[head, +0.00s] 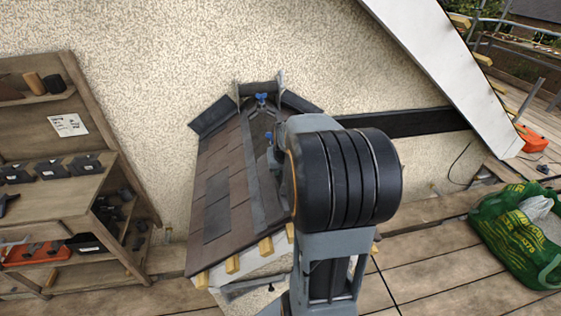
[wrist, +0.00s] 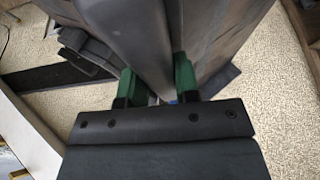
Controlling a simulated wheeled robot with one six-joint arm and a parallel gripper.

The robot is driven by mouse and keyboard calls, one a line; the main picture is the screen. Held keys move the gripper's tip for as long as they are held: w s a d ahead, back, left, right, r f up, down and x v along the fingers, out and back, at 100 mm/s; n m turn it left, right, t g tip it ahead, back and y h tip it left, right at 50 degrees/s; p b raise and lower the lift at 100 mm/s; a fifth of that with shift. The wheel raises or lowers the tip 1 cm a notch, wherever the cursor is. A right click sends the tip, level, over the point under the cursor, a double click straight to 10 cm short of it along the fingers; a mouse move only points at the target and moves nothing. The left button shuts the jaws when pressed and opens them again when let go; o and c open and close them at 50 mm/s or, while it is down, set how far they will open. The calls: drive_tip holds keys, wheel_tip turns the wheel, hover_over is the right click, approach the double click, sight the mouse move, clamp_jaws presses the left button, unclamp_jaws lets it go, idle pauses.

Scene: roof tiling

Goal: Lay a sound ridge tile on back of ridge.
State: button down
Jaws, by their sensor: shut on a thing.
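The small roof (head: 220,190) stands against the wall in the head view, its ridge running away from me. My arm covers the near right of the ridge and hides my gripper in that view. In the wrist view, my gripper (wrist: 157,80) has its green fingertips shut on a smooth grey ridge tile (wrist: 150,40). The tile runs up out of the picture, so its far end is hidden. I cannot tell whether it touches the ridge. Blue-topped fittings (head: 262,98) stand at the back of the ridge.
A wooden shelf unit (head: 60,205) at the left holds several dark ridge tiles (head: 50,168) and an orange tool tray (head: 38,254). A green bag (head: 515,230) lies on the boards at the right. A white sloping board (head: 450,65) is at the upper right.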

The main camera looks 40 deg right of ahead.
drive_tip(key=shift+f, duration=0.35)
drive_tip(key=shift+w+f, duration=0.1)
drive_tip(key=shift+f, duration=0.1)
drive_tip(key=c, duration=0.8)
unclamp_jaws()
drive_tip(key=shift+c, duration=0.2)
